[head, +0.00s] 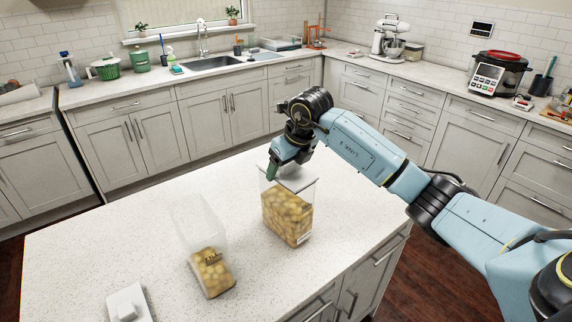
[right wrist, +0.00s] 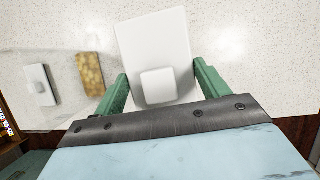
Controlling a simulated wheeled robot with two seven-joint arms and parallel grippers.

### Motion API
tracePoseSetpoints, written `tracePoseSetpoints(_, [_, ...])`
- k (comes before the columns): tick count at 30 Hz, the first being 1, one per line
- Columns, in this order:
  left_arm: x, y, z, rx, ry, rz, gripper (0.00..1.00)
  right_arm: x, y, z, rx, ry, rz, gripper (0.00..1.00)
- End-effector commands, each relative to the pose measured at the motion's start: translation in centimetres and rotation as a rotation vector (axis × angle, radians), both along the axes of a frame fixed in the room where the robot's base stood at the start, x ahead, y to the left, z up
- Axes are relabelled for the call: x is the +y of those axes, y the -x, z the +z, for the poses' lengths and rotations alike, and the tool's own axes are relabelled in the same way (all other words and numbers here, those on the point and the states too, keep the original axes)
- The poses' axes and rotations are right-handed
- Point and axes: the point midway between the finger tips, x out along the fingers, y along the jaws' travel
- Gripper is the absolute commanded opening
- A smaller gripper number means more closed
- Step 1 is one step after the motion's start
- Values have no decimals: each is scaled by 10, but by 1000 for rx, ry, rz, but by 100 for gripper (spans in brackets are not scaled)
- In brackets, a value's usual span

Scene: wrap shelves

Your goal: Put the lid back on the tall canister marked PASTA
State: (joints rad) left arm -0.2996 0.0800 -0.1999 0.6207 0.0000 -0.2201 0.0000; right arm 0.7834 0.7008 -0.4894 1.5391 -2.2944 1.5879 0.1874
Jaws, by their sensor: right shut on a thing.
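A clear canister (head: 288,217) with yellow-brown contents stands on the island. A pale lid (head: 299,180) is at its top; I cannot tell whether it is seated or just above the rim. My right gripper (head: 272,172) is over this canister, shut on the lid. In the right wrist view the rectangular white lid (right wrist: 150,42) with its square knob (right wrist: 158,87) lies between the green fingers (right wrist: 162,88). A second clear canister (head: 202,228), partly filled, stands to the left with its top open. Its dark label is too small to read. My left gripper is not in view.
Another white lid (head: 127,302) with a knob lies on the island (head: 90,240) at the front left. The island's left and back are clear. The back counters, with a sink (head: 208,64), mixer (head: 389,40) and cooker (head: 499,73), are well away.

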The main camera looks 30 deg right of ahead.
Motion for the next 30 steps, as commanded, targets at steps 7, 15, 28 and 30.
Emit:
tracePoseSetpoints(7, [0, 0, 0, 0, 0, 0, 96, 0, 0, 1, -1, 0, 0, 75])
tracePoseSetpoints(15, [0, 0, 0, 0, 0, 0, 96, 0, 0, 1, -1, 0, 0, 99])
tracePoseSetpoints(28, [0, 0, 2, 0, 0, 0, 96, 0, 0, 2, 0, 0, 0, 100])
tracePoseSetpoints(30, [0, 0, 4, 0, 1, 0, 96, 0, 0, 6, -1, 0, 0, 100])
